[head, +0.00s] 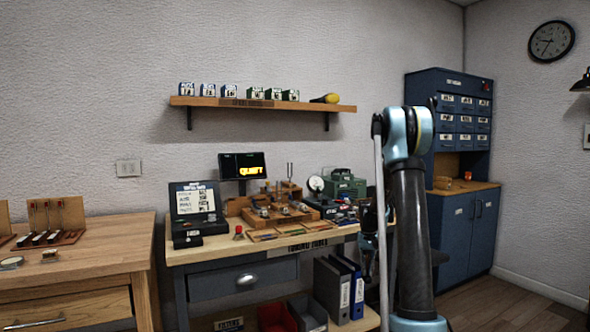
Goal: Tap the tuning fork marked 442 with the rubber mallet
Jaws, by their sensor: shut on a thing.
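A tuning fork (290,172) stands upright on the wooden stand (262,222) on the middle workbench. Other small upright pieces stand beside it, too small to identify. I cannot read a 442 mark on any of them. I cannot make out the rubber mallet in the head view. My arm rises at the right of the picture and bends at its top joint.
A display (242,166) reading "QUIET" and an open dark case (197,212) stand on the workbench (205,252). A green box (345,185) and a round gauge (316,184) are at its right. A shelf (225,102) hangs above; a blue cabinet (462,235) stands right.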

